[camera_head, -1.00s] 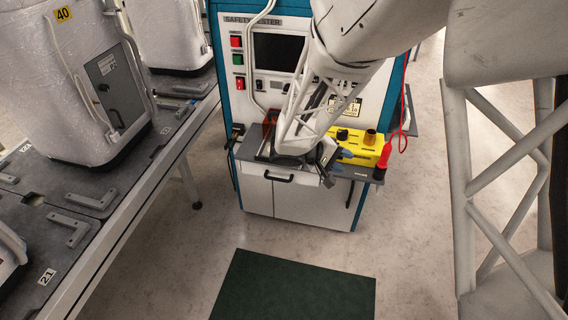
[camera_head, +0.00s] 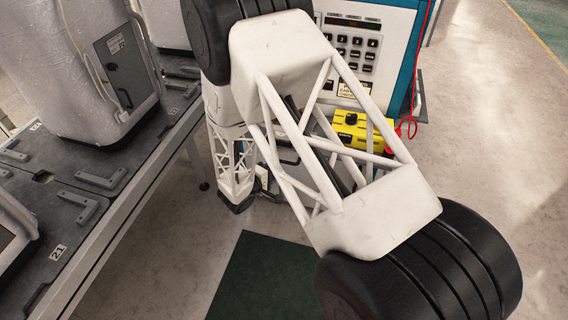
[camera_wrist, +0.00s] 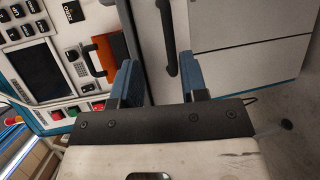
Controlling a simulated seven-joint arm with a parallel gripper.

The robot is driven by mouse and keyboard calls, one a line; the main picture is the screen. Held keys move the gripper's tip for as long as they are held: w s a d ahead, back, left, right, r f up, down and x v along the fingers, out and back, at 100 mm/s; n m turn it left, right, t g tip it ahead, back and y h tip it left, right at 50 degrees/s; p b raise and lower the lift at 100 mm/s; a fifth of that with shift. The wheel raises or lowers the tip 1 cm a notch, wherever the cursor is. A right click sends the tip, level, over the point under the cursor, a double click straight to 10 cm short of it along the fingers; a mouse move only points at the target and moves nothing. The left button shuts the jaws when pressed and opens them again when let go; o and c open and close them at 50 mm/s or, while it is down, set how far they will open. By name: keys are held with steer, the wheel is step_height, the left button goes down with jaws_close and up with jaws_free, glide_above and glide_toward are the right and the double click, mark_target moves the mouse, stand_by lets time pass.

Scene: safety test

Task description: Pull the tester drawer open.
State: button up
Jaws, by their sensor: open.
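The safety tester (camera_head: 352,48) is a white and teal cabinet, mostly hidden behind my arm in the head view. In the wrist view, its grey drawer front (camera_wrist: 147,25) carries a black bar handle (camera_wrist: 165,35). My gripper (camera_wrist: 156,70) is open, with two blue fingers facing the drawer front. The handle shows between the finger lines, closer to the right finger, and its end appears beside that fingertip. I cannot tell whether they touch. In the head view the fingertips are hard to make out behind my arm.
An orange part (camera_wrist: 113,50) lies beside the left finger. White cabinet doors (camera_wrist: 245,70) adjoin the drawer. A grey bench (camera_head: 95,205) stands left. A dark green mat (camera_head: 262,280) lies on open floor.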

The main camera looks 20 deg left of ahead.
steer(key=shift+s+a+f, duration=0.15)
steer(key=shift+a+f, duration=0.4)
steer(key=shift+a, duration=0.05)
steer(key=x, duration=0.8)
steer(key=shift+a, duration=0.1)
stand_by(0.3)
jaws_close()
